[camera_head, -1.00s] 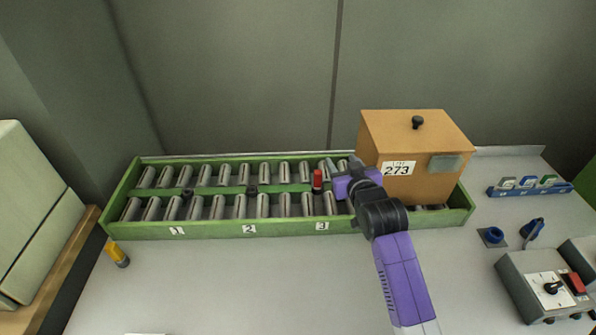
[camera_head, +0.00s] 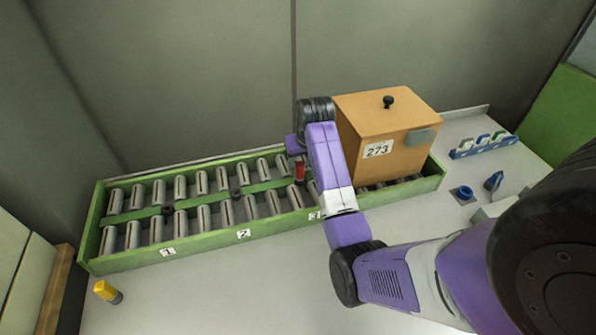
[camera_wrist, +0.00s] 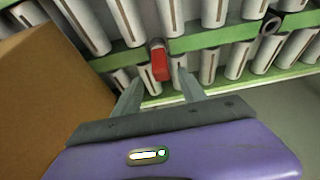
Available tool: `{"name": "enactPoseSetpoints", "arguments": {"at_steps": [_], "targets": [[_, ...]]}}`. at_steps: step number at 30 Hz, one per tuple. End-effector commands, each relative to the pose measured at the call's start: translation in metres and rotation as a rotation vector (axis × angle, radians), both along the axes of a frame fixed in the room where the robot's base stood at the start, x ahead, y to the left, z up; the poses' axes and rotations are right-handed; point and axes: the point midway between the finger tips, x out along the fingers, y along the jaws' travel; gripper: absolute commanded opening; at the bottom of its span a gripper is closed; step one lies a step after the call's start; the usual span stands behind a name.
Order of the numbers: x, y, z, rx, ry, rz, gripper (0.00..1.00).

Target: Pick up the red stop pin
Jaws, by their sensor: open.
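The red stop pin (camera_head: 300,170) stands in the green middle rail of the roller track, near position 3 and left of the box. In the wrist view the red pin (camera_wrist: 160,64) shows beyond and between the two grey fingertips of my gripper (camera_wrist: 154,88). The fingers are apart, one on each side of the pin's line, with nothing held. I cannot tell whether they touch it. In the head view my purple arm hides the fingers and part of the track right of the pin.
An orange-brown box labelled 273 (camera_head: 388,130) stands on the track (camera_head: 205,240) close right of my gripper. Black sockets (camera_head: 236,194) sit along the middle rail. A yellow pin (camera_head: 107,292) lies at the front left. A blue rack (camera_head: 482,146) stands at the right.

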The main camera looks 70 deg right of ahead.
Motion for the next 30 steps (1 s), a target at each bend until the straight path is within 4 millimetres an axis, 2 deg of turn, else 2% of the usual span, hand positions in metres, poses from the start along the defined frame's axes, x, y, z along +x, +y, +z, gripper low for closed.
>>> {"name": "enactPoseSetpoints", "arguments": {"at_steps": [12,21,22,29,30], "targets": [[0.013,-0.008,-0.048,-0.001,-0.001,0.0,0.49],[0.014,-0.01,-0.053,-0.002,-0.002,0.0,0.49],[0.014,-0.01,-0.053,-0.002,-0.002,0.0,0.47],[0.014,-0.01,-0.053,-0.002,-0.002,0.0,0.02],[0.014,-0.01,-0.053,-0.002,-0.002,0.0,0.0]]}}
